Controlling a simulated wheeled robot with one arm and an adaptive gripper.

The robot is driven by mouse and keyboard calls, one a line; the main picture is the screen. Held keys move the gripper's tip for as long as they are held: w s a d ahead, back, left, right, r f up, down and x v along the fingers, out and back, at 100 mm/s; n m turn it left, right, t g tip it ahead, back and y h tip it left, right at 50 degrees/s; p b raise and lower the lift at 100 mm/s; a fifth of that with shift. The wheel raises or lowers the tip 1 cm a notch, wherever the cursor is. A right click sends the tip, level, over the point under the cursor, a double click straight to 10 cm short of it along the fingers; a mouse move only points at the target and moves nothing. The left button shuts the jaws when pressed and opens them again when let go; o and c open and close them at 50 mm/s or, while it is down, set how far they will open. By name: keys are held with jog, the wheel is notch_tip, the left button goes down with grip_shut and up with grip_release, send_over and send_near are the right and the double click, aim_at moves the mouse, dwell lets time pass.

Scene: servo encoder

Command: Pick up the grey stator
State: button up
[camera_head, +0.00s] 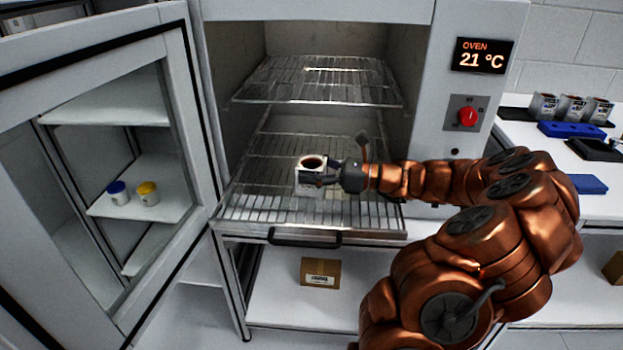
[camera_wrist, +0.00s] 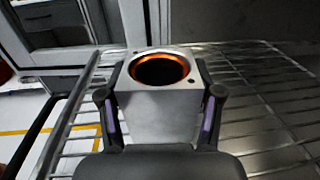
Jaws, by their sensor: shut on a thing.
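The grey stator (camera_head: 308,182) is a square metal block with a round bore lined in copper. It is upright over the front of the pulled-out lower oven rack (camera_head: 375,218). The stator also shows in the wrist view (camera_wrist: 157,118), between the two fingers of my gripper (camera_wrist: 160,115). My gripper (camera_head: 325,177) reaches in from the right and is shut on the stator's sides. The underside of the stator is hidden, so I cannot tell whether it touches the rack or is just above it.
The oven shows 21 °C on its display (camera_head: 485,56). An upper wire rack (camera_head: 318,80) lies above. An open cabinet door (camera_head: 190,110) stands at left. Several similar blocks (camera_head: 571,107) stand on the right bench. A cardboard box (camera_head: 320,272) sits on the shelf below.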

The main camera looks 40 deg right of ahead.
jog(key=c, duration=0.8)
grip_shut()
jog(key=shift+r, duration=0.15)
